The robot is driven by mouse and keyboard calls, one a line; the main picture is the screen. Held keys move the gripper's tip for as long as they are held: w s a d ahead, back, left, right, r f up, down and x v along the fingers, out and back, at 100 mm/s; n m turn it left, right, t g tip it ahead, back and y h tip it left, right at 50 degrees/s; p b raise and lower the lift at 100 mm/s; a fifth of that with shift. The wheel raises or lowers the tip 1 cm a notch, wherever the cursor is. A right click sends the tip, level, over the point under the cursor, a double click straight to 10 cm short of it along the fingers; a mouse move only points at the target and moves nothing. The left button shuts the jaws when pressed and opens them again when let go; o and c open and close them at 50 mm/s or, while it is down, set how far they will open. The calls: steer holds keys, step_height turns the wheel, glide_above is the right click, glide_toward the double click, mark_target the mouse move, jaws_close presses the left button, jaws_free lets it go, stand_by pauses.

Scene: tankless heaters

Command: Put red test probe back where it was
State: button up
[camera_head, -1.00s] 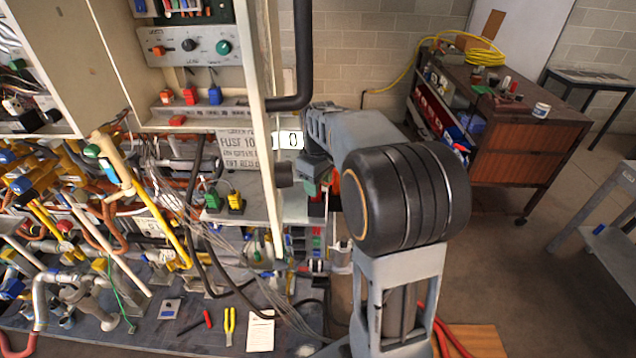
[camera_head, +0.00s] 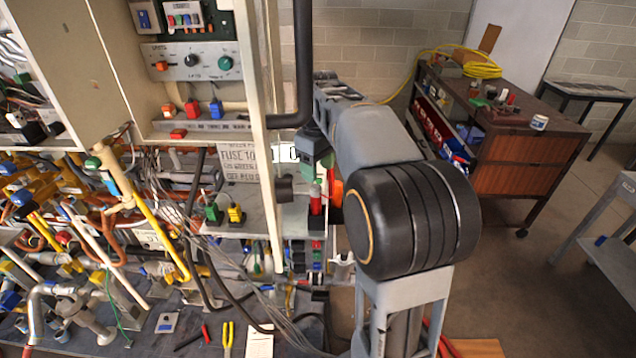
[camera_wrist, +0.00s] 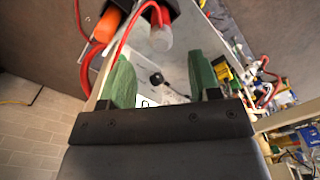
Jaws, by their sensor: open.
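A red, upright piece that looks like the red test probe (camera_head: 316,201) stands at the right end of the shelf in the head view, its lower part dark. My gripper (camera_head: 322,172) is just above it, with its green fingers pointing down. In the wrist view the green fingers of my gripper (camera_wrist: 161,72) are spread apart with nothing clearly held between them. A red lead (camera_wrist: 128,36) runs past a pale, clear-looking piece at the top of that view. I cannot tell whether the fingers touch the probe.
Green (camera_head: 212,211) and yellow (camera_head: 237,213) probes stand in black bases farther left on the shelf. An orange piece (camera_head: 337,192) is close to the right of the red one. A cabinet post (camera_head: 262,150) and dark pipe (camera_head: 303,60) stand near my arm. Floor at right is open.

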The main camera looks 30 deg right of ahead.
steer(key=shift+r, duration=1.55)
